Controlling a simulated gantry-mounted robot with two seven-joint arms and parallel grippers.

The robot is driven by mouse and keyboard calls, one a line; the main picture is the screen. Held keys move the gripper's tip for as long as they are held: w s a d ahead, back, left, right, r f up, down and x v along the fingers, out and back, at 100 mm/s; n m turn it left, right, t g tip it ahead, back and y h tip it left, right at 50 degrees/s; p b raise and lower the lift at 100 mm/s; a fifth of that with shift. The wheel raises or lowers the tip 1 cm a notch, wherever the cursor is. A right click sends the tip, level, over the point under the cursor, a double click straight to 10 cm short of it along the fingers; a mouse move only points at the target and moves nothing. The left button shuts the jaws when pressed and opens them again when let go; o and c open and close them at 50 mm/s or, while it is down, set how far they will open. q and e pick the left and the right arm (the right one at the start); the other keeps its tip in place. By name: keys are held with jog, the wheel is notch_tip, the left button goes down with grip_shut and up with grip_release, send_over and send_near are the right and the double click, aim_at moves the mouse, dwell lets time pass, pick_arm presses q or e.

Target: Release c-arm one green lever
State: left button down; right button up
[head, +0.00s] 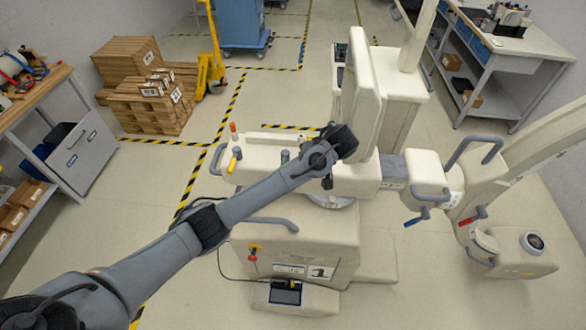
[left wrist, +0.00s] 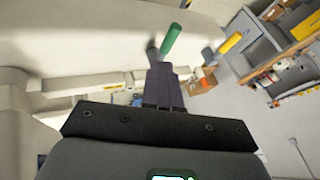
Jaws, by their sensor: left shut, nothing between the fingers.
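The green lever (left wrist: 172,40) shows in the left wrist view, just past the tips of my left gripper (left wrist: 160,66). Its green handle tilts up to the right from a grey base. The fingers are shut with nothing between them, and their tips overlap the lever's base in the picture; I cannot tell whether they touch. In the head view, my left gripper (head: 327,183) points down over the c-arm's cream body (head: 250,146), beside the upright column. The green lever cannot be made out there. My right gripper is in neither view.
A yellow lever (head: 235,160) and an orange lever (head: 233,128) stand left of my gripper. A blue lever (head: 415,218) and a red lever (head: 471,219) are on the c-arm's right part. Grey handrails (head: 268,223) edge the base.

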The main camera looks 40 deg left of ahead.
pick_arm(q)
jog(key=shift+a+f, duration=0.1)
jog(key=p+x, duration=0.1)
jog(key=x, duration=0.8)
jog(key=shift+f, duration=0.4)
jog(key=shift+a, duration=0.15)
jog(key=shift+s+p, duration=0.1)
jog(key=shift+p, duration=0.3)
